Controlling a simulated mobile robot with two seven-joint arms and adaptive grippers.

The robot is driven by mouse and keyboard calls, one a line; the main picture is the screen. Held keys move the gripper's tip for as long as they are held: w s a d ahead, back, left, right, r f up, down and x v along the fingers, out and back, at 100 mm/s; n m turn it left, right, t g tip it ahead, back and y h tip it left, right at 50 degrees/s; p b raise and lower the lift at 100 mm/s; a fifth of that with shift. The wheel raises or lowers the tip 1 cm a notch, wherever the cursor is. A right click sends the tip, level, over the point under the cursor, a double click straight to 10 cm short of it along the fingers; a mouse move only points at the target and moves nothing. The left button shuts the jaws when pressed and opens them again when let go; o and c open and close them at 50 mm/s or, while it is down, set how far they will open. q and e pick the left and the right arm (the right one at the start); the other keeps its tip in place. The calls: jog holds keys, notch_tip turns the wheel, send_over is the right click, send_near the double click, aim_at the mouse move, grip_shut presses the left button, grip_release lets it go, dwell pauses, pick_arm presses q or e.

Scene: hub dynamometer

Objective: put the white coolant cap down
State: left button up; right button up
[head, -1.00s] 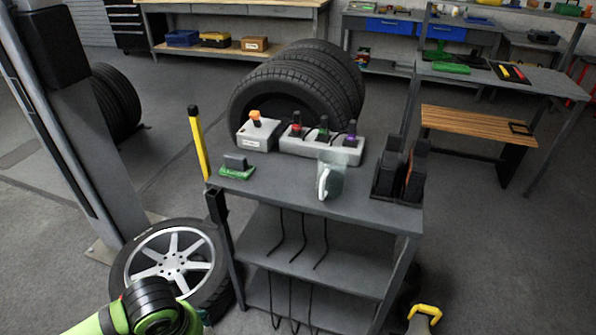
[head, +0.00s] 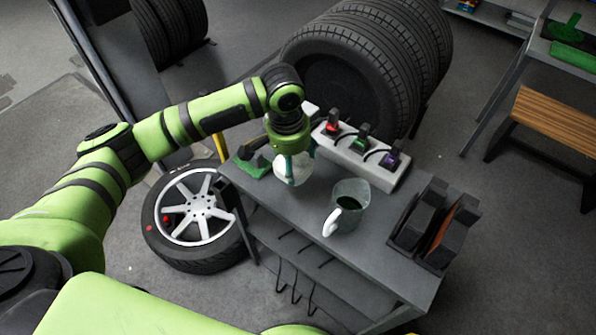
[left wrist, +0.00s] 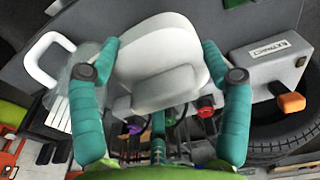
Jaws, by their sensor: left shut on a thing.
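The white coolant cap (left wrist: 160,50) is a broad white disc with a raised grip bar, between the teal fingers of my left gripper (left wrist: 161,47) in the left wrist view. In the head view, my left gripper (head: 291,181) points down over the dark cart top (head: 310,212) with the cap (head: 281,172) at its fingers. The gripper is shut on the cap. I cannot tell whether the cap touches the cart top. My right gripper is not in view.
A clear jug (head: 351,196) with a white handle stands right of the cap. A green block (head: 252,167) lies to its left. Behind are a grey strip (head: 358,158) with coloured connectors and a box with an orange knob (left wrist: 291,102). Dark holders (head: 433,222) stand at the right end.

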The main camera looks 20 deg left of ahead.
pick_arm(q)
send_over(296, 191)
jog(key=f, duration=0.5)
jog(key=shift+s+a+f+p, duration=0.15)
jog(key=shift+s+p, duration=0.15)
jog(key=shift+p, duration=0.1)
notch_tip(296, 191, down, 3)
jog(key=shift+f, duration=0.65)
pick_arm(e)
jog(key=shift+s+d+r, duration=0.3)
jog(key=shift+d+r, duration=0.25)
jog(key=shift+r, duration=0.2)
pick_arm(q)
jog(key=o, duration=1.1)
jog(key=shift+f, duration=0.1)
jog(key=shift+o, duration=0.2)
jog(key=shift+w, duration=0.1)
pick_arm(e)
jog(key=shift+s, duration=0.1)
